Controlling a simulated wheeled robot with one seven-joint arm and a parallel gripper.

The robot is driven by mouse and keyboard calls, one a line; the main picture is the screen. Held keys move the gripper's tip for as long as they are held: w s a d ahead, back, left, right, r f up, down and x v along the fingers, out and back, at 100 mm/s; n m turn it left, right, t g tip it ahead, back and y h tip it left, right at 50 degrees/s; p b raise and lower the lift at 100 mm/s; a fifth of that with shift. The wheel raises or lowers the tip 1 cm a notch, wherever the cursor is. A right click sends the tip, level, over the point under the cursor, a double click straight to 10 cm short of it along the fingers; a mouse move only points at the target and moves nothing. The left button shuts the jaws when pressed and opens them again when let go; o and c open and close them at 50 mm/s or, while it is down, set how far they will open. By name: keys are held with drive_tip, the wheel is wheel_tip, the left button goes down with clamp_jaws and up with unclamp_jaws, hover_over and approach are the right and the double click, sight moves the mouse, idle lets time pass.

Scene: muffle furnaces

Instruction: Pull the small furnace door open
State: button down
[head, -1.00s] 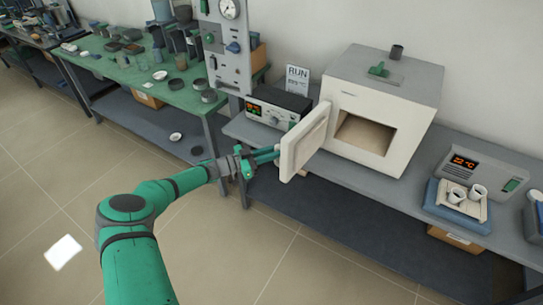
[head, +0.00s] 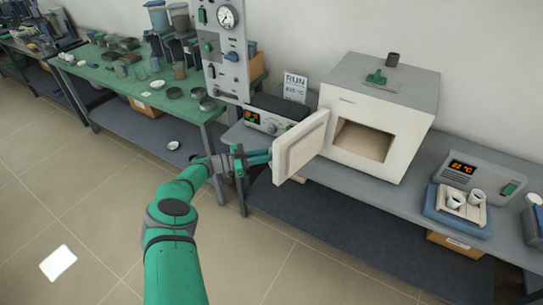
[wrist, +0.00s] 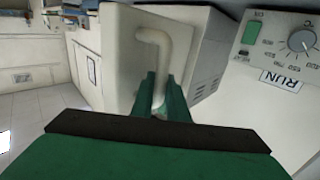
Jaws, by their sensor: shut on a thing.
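The small furnace (head: 377,112) stands on the grey bench with a white front and grey top. Its door (head: 302,147) is swung wide open to the left on the left side of the opening, and the empty-looking chamber (head: 364,139) shows. My gripper (head: 258,157) is at the outer face of the door. In the wrist view, my green fingers (wrist: 161,97) are shut on the pale bent door handle (wrist: 157,50), against the white door (wrist: 124,62). The handle is hidden behind the door in the head view.
A controller box (head: 268,117) and a RUN sign (head: 295,87) stand left of the furnace. A gauge panel (head: 225,50) rises beyond.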

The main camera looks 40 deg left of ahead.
drive_tip(key=shift+d+f, duration=0.1)
drive_tip(key=shift+f, duration=0.2)
drive_tip(key=c, duration=2)
unclamp_jaws()
drive_tip(key=shift+r, duration=0.1)
drive_tip(key=shift+s+a, duration=0.1)
drive_tip(key=shift+a, duration=0.1)
drive_tip(key=v, duration=1)
drive_tip(key=shift+s, duration=0.2)
